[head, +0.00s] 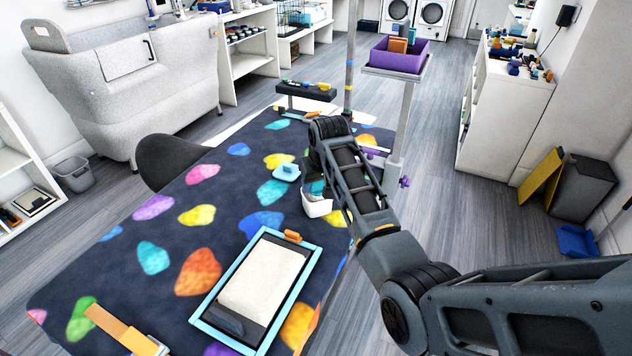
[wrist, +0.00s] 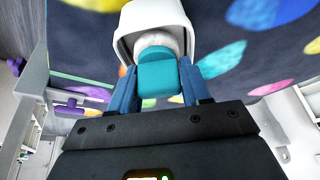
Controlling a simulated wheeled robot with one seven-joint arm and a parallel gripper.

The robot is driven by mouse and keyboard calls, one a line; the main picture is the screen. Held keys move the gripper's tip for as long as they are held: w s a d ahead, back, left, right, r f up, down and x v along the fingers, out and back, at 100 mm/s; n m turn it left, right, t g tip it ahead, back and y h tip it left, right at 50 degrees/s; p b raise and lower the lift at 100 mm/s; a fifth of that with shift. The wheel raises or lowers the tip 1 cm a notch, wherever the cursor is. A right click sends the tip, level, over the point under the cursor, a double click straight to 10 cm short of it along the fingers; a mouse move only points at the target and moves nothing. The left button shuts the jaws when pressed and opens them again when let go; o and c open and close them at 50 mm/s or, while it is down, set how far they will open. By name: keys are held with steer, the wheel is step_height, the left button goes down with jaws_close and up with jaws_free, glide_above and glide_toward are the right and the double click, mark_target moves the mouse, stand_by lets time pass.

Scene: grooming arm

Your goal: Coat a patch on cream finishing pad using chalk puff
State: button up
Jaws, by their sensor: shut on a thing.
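The cream finishing pad (head: 262,280) lies in a light-blue framed tray at the front of the patterned table. The chalk puff (wrist: 158,76) has a teal grip and a pale fluffy end. My gripper (wrist: 160,85) is shut on its teal grip, with one blue finger on each side. The fluffy end is at the mouth of a white container (wrist: 124,42), partly inside it; whether it touches the bottom is hidden. In the head view the white container (head: 318,208) stands beyond the pad, and my arm hides much of my gripper.
A small light-blue dish (head: 286,173) sits left of the container. An orange piece (head: 292,236) is at the tray's far edge. An orange strip (head: 107,322) lies at the table's near left. A post with a purple bin (head: 400,58) stands behind. The table's left middle is clear.

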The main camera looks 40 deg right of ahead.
steer(key=shift+r+p, duration=2.4)
steer(key=shift+r, duration=0.85)
steer(key=shift+w, duration=0.1)
